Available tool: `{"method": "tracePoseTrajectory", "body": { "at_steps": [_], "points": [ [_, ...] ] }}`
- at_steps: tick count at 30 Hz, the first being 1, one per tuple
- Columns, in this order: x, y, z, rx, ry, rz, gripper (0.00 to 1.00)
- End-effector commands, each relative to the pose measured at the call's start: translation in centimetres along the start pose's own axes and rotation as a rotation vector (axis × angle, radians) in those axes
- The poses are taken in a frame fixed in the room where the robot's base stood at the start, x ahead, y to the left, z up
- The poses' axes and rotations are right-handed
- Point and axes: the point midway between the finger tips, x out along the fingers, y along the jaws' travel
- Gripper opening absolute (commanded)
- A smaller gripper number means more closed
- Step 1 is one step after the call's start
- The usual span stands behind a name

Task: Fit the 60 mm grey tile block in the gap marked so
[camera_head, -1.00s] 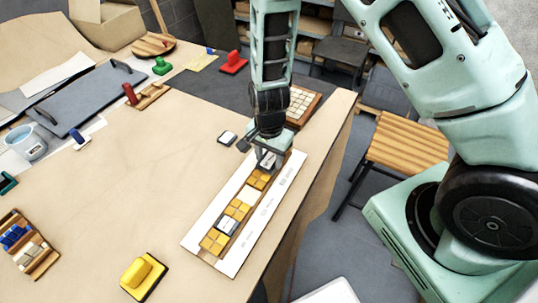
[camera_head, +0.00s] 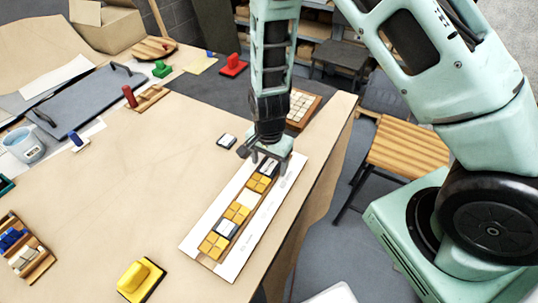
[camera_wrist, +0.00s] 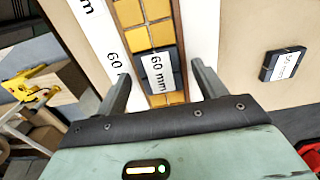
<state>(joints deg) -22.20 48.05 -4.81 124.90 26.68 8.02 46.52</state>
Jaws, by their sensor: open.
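The grey tile block (camera_wrist: 158,72), labelled 60 mm, lies in the row of yellow tiles on the white mosaic panel, with yellow tiles on both sides of it along the row. It also shows in the head view (camera_head: 269,168) near the far end of the panel (camera_head: 252,245). A printed "60" stands on the panel beside it. My gripper (camera_wrist: 161,75) is open, with one finger on each side of the block and visible space between. In the head view my gripper (camera_head: 264,158) is just above the block. Whether the block is fully seated is hard to tell.
A 50 mm block (camera_wrist: 283,64) lies on the bare table left of the panel in the head view (camera_head: 227,140). A yellow-handled tool (camera_head: 141,280) is at the front. A tray of small tiles (camera_head: 301,108) stands behind my gripper. The middle of the table is clear.

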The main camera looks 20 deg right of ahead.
Motion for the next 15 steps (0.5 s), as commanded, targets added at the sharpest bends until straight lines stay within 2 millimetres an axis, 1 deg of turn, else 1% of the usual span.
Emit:
{"method": "tracePoseTrajectory", "body": {
  "at_steps": [4, 8, 15],
  "points": [
    [-1.0, -0.1, 0.0, -0.001, 0.002, -0.003, 0.7],
    [-3.1, -0.1, 0.0, -0.001, 0.002, -0.006, 0.7],
    [-8.6, -0.2, 0.1, -0.003, 0.002, -0.007, 0.7]
  ]
}}
